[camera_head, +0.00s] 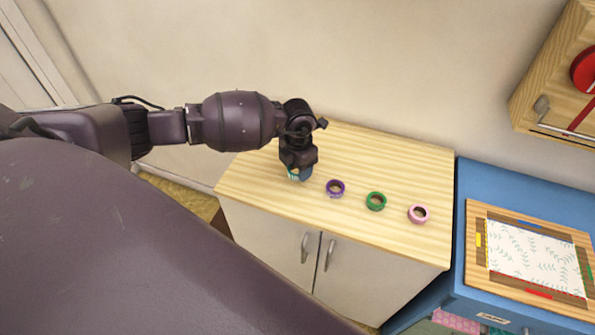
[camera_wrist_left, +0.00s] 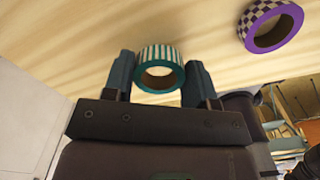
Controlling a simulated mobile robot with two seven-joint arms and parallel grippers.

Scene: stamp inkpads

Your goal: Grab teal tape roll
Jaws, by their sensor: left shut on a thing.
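The teal tape roll (camera_wrist_left: 160,53) has a teal rim and a white-and-teal striped outer side. In the left wrist view it sits between the two fingers of my left gripper (camera_wrist_left: 158,72), which is shut on it across its outer sides. In the head view my left gripper (camera_head: 299,173) points down over the left part of the wooden cabinet top (camera_head: 255,180). Only a small bit of the teal roll (camera_head: 292,174) shows there, mostly hidden by the fingers. I cannot tell whether it touches the top. My right gripper is not in view.
A purple checkered roll (camera_head: 335,188) lies just right of my gripper, then a green roll (camera_head: 376,201) and a pink roll (camera_head: 418,214). A blue cabinet (camera_head: 478,175) with a framed leaf-patterned sheet (camera_head: 535,258) stands at the right. A wooden wall cabinet (camera_head: 545,75) hangs above.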

